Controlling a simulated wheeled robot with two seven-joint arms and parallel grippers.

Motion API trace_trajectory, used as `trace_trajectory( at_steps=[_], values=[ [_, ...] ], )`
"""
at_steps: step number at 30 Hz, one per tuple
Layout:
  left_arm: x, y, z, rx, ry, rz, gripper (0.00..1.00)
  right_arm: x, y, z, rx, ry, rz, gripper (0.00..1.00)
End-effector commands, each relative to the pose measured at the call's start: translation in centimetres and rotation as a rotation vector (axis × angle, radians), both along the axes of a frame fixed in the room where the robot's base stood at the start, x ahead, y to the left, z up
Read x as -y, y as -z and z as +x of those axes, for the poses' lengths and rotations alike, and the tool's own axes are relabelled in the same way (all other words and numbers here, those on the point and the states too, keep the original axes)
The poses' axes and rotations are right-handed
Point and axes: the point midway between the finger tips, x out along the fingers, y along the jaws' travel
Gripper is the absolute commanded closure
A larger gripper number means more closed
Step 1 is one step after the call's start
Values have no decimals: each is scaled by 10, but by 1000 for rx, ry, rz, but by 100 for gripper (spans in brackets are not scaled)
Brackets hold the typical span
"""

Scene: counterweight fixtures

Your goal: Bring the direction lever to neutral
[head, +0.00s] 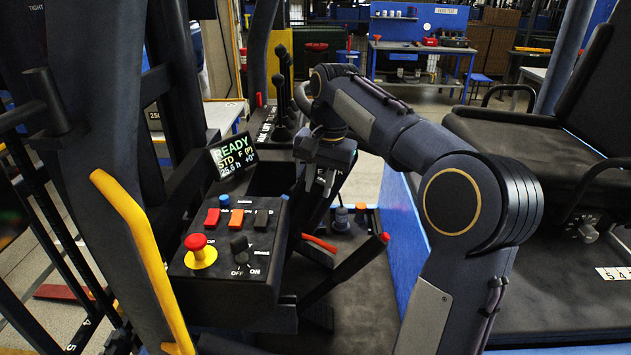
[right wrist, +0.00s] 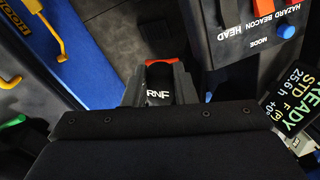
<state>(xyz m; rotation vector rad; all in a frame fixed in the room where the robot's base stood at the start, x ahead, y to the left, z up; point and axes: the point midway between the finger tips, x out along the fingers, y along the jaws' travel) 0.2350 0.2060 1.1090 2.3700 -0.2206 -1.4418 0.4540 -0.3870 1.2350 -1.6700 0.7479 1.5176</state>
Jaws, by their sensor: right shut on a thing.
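My right gripper (head: 318,185) reaches down beside the control console, its fingers mostly dark and partly hidden by the wrist. In the right wrist view its two fingers (right wrist: 160,88) close on the direction lever, whose dark body with white R N F letters (right wrist: 158,96) shows between them. The lever is mostly hidden, so its exact angle cannot be told. The display (head: 234,153) on the console reads READY, STD and F. My left gripper is not in view.
The console carries a red emergency button (head: 199,250) on a yellow base and several rocker switches (head: 237,220). A red-tipped lever (head: 345,270) slants up close to the right. Black joystick levers (head: 283,90) stand behind. The seat (head: 520,140) is at the right.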

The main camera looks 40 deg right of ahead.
Motion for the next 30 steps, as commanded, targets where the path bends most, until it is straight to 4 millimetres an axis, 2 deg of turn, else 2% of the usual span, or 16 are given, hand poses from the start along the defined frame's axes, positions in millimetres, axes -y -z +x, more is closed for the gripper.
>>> trace_trajectory(
  at_steps=[1, 7, 19, 20, 24, 25, 30],
  values=[
    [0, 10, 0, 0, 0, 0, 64, 5, 7, -7, 18, -40, -13, 100],
    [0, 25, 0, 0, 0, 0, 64, 22, 18, -28, 76, -210, -62, 100],
    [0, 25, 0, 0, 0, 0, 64, 27, 18, -33, 93, -267, -78, 100],
    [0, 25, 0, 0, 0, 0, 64, 27, 18, -33, 93, -267, -78, 74],
    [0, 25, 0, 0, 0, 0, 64, 27, 18, -33, 92, -267, -78, 56],
    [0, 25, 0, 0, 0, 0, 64, 27, 18, -33, 92, -267, -78, 53],
    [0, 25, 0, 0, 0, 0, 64, 27, 18, -33, 91, -266, -77, 53]
  ],
)
